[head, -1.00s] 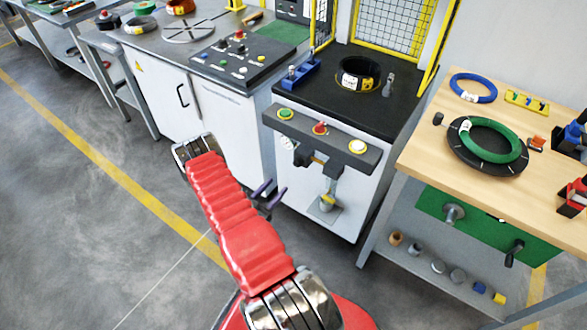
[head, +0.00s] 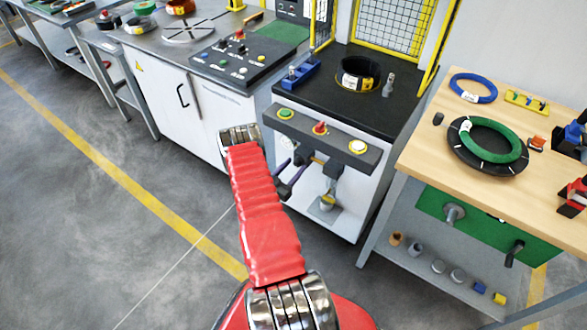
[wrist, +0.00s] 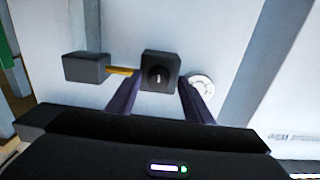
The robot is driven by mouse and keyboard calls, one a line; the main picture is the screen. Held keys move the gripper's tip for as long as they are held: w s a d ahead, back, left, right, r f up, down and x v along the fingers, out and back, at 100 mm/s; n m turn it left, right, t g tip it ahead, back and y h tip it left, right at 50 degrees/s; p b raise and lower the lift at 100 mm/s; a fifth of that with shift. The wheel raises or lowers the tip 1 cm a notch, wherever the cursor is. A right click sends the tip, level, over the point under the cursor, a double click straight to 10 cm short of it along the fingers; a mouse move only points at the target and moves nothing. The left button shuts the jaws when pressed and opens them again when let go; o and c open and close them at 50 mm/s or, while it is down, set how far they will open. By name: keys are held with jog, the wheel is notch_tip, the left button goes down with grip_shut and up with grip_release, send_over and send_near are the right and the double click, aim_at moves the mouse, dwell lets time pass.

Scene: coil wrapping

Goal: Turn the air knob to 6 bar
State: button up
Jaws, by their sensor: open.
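In the wrist view a dark square block with a round black knob (wrist: 160,76) sits on the white cabinet front. A short pale mark shows on the knob's face. The two dark purple fingers of my gripper (wrist: 159,88) are apart, one on each side of the knob in the picture, with nothing held. I cannot tell whether they touch it. A round white dial (wrist: 201,84) is partly hidden by the right finger; its reading is not legible. In the head view my gripper (head: 286,176) is left of the dark air unit (head: 331,172) under the button bar.
A grey box (wrist: 86,67) with a brass-coloured fitting (wrist: 120,71) is left of the knob. In the head view the button bar (head: 335,139) overhangs the air unit. A wooden bench (head: 430,140) stands to the right. Open floor (head: 100,240) lies to the left.

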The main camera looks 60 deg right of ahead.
jog(key=shift+s+d, duration=0.1)
jog(key=shift+d, duration=0.2)
jog(key=shift+c, duration=0.5)
jog(key=c, duration=0.9)
